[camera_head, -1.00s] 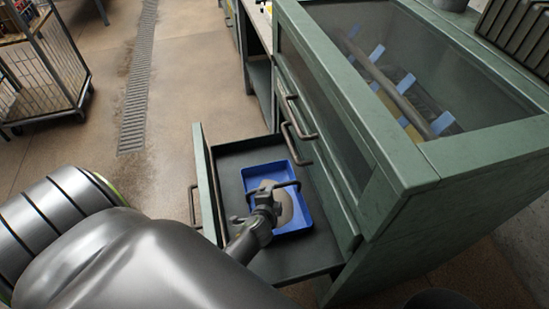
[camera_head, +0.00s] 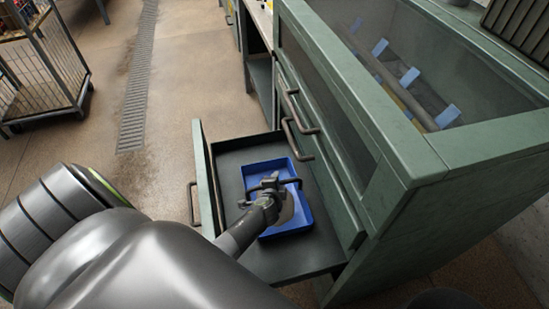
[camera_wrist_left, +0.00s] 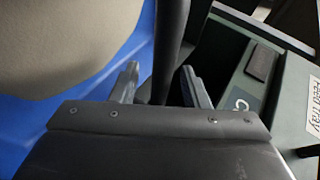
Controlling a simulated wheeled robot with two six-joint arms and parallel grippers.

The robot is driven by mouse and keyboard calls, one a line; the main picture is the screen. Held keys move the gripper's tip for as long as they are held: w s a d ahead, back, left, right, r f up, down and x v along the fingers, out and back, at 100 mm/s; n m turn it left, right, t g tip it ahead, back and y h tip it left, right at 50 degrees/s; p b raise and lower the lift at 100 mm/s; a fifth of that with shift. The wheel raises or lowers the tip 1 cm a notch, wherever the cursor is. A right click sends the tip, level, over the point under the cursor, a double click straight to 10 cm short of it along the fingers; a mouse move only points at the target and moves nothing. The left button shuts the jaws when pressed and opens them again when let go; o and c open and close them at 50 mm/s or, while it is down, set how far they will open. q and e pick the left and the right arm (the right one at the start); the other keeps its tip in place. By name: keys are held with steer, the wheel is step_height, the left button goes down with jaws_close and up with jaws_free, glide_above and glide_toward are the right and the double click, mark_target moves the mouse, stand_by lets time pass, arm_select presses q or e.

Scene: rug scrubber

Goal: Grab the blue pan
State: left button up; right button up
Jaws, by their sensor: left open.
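The blue pan (camera_head: 303,208) sits in an open drawer (camera_head: 235,168) of the green cabinet, with beige material inside it. A dark bar-like handle (camera_head: 290,182) stands over the pan. My left gripper (camera_head: 271,184) is over the pan at this handle and hides part of the pan. In the left wrist view the gripper (camera_wrist_left: 160,88) is open, with the dark bar (camera_wrist_left: 170,45) running between its two fingers. The pan's blue rim (camera_wrist_left: 40,125) and beige contents show at the left of that view. My right gripper is not in view.
The green cabinet (camera_head: 400,150) rises just right of the drawer, with dark handles (camera_head: 297,112) on its front. A wire cart (camera_head: 45,65) stands at upper left. The floor left of the drawer is clear. A label (camera_wrist_left: 313,105) shows at the right in the wrist view.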

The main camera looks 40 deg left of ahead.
arm_select(q)
steer(key=shift+c, duration=0.2)
jaws_close()
stand_by(1.1)
